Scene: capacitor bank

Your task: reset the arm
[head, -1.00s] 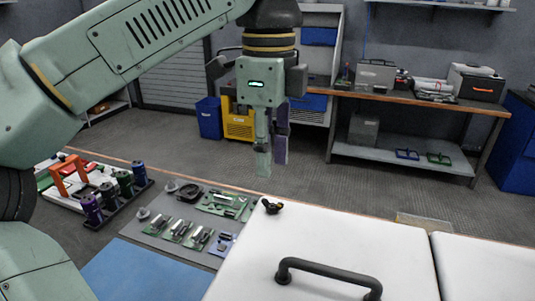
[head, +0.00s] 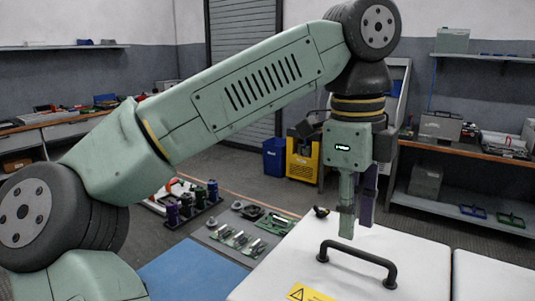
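My arm reaches across the picture in the head view, from the lower left to an elbow near the top right. My gripper (head: 357,228) hangs from it, pointing straight down. Its pale green near finger and purple-looking far finger show apart at the tips, with nothing held between them. In the picture the fingertips are over the white cabinet top (head: 420,255), just behind the black bar handle (head: 357,262). Their height above the top is hard to judge.
A small black knob-like part (head: 321,211) lies at the cabinet's far edge. A yellow bin (head: 303,160) and shelves stand behind.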

